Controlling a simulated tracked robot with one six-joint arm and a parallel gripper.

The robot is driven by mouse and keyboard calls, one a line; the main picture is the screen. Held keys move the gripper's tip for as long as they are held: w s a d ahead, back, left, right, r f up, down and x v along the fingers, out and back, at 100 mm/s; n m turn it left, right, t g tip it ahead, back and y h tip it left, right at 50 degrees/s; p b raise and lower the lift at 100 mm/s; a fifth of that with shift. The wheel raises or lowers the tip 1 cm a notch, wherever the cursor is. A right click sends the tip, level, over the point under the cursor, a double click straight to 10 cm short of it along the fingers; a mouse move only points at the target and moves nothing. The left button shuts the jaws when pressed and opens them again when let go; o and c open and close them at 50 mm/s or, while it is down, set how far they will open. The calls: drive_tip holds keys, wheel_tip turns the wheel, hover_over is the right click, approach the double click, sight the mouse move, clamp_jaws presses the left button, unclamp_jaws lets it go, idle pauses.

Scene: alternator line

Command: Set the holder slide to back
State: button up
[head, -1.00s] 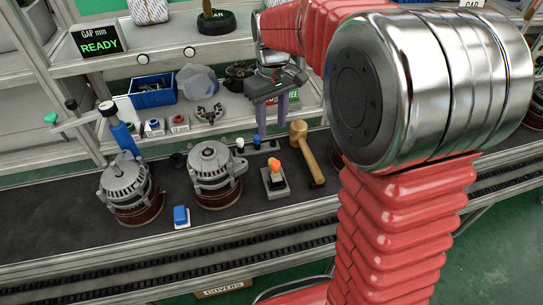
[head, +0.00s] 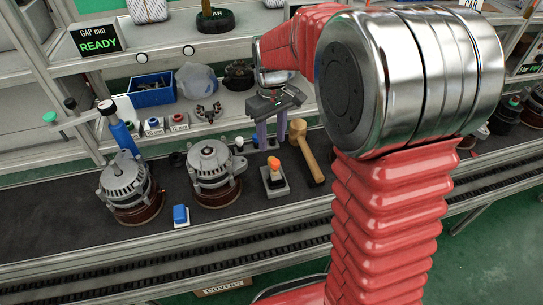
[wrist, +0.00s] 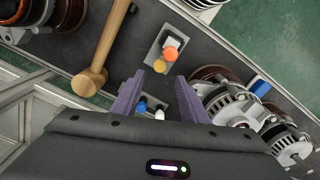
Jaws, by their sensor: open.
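A small grey block with an orange-topped knob (head: 273,166) stands on the dark bench top; I take it for the holder slide, though no label shows. In the wrist view its knob (wrist: 170,53) is orange-red with yellow beside it, on a grey plate (wrist: 152,60). My gripper (head: 272,141) is open and empty, its two purple fingers pointing down behind the block. In the wrist view the fingers (wrist: 160,83) are spread apart, with the knob beyond their tips and not between them. The knob's exact position along the block is hard to tell.
A wooden mallet (head: 308,152) lies close right of the block. An alternator (head: 212,170) stands to its left, with another (head: 125,185) farther left. A white knob (head: 239,143) and a blue knob (wrist: 141,105) are near the fingers.

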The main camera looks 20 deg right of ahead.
wheel_tip(320, 180, down, 8)
drive_tip(key=shift+f, duration=0.1)
idle(0.4)
clamp_jaws()
idle(0.4)
